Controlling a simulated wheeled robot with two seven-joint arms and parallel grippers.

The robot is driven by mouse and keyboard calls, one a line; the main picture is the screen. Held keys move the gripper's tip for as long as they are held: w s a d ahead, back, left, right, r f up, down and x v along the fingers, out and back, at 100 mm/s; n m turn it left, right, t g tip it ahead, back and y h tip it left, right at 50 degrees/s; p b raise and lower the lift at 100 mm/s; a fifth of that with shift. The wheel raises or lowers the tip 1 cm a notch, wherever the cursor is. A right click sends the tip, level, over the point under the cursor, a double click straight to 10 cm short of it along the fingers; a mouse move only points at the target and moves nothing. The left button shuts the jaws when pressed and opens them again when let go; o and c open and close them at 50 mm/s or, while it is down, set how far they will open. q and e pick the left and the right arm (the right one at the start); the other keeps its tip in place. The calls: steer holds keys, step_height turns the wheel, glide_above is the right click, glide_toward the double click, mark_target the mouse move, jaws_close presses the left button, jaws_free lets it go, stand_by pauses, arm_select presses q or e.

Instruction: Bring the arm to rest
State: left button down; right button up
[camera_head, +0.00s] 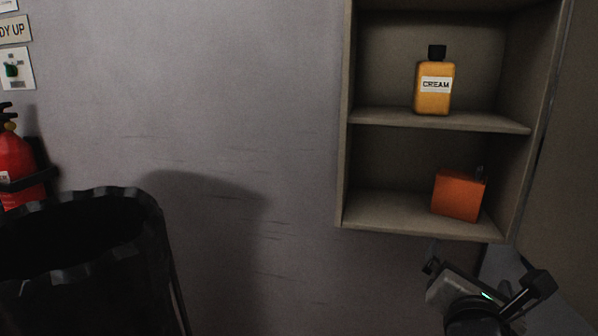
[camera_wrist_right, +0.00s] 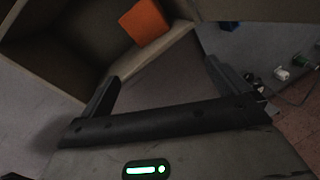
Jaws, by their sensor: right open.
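My right gripper (camera_head: 484,276) is at the lower right of the head view, in front of and below the open shelf unit (camera_head: 432,230). Its jaws are open and nothing shows between them. In the right wrist view the two fingers (camera_wrist_right: 160,88) stand apart, with the shelf beyond them. My left gripper is in neither view.
An orange box (camera_head: 458,195) sits on the lower shelf and also shows in the right wrist view (camera_wrist_right: 146,22). A yellow bottle labelled CREAM (camera_head: 434,88) stands on the upper shelf. A black bin (camera_head: 150,250) and a red fire extinguisher (camera_head: 17,160) are at left.

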steer(key=s+a+f+m+g+y, duration=0.1)
steer(key=s+a+f+m+y, duration=0.2)
steer(key=f, duration=0.5)
steer(key=s+a+f+m+y, duration=0.1)
steer(key=a+f+m+y, duration=0.2)
steer(key=f+m, duration=0.35)
steer(key=s+a+f+m+g+y, duration=0.1)
steer(key=s+a+f+m+y, duration=0.1)
steer(key=s+f+m, duration=0.4)
steer(key=s+a+f+m+g+y, duration=0.2)
steer(key=s+a+f+m, duration=0.1)
steer(key=s+f+m, duration=0.4)
steer(key=shift+a+f+m+y, duration=0.3)
steer(key=shift+f+m, duration=0.25)
steer(key=shift+m, duration=0.2)
